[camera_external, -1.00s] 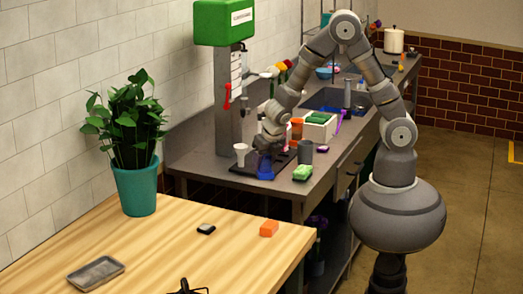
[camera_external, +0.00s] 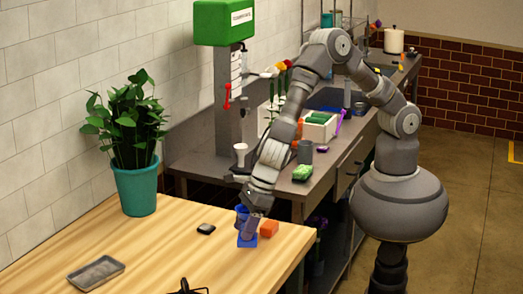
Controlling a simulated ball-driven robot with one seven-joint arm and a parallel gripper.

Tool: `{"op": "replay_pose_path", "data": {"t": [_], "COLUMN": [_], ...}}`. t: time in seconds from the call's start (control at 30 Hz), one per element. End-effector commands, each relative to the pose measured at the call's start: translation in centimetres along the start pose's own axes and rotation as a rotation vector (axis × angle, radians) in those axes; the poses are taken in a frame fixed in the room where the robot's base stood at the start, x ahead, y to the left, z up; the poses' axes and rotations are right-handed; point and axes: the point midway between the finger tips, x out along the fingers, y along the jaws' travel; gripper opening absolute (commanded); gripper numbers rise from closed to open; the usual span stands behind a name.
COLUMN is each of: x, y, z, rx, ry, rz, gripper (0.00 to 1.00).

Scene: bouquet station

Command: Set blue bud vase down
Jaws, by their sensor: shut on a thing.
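The blue bud vase (camera_external: 246,241) is upright over the right part of the light wooden table (camera_external: 150,250). My gripper (camera_external: 250,222) is shut on it from above and hides much of its body. The vase's blue base shows below the fingers, at or very close to the tabletop. I cannot tell whether it touches the wood. It is just left of an orange block (camera_external: 269,228).
A small dark item (camera_external: 206,229) lies left of the vase. A grey tray (camera_external: 96,272) and a teal-potted plant (camera_external: 137,190) stand further left. The table's middle is mostly clear.

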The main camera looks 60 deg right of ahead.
Motion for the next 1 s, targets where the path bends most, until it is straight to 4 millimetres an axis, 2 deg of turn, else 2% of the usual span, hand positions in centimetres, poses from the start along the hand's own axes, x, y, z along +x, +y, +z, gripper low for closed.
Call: {"op": "replay_pose_path", "data": {"t": [0.3, 0.5, 0.67, 0.87, 1.0], "x": [4.8, 6.2, 6.8, 9.5, 9.6], "y": [2.0, 2.6, 2.7, 2.7, 2.7], "z": [8.4, 11.4, 11.9, 10.7, 10.7], "rx": [0.006, 0.005, 0.003, 0.004, 0.005], "ry": [-0.001, -0.001, 0.001, 0.001, -0.001], "rz": [0.001, -0.001, -0.001, -0.002, -0.001], "gripper": [0.07, 0.07, 0.07, 0.07, 0.07]}}
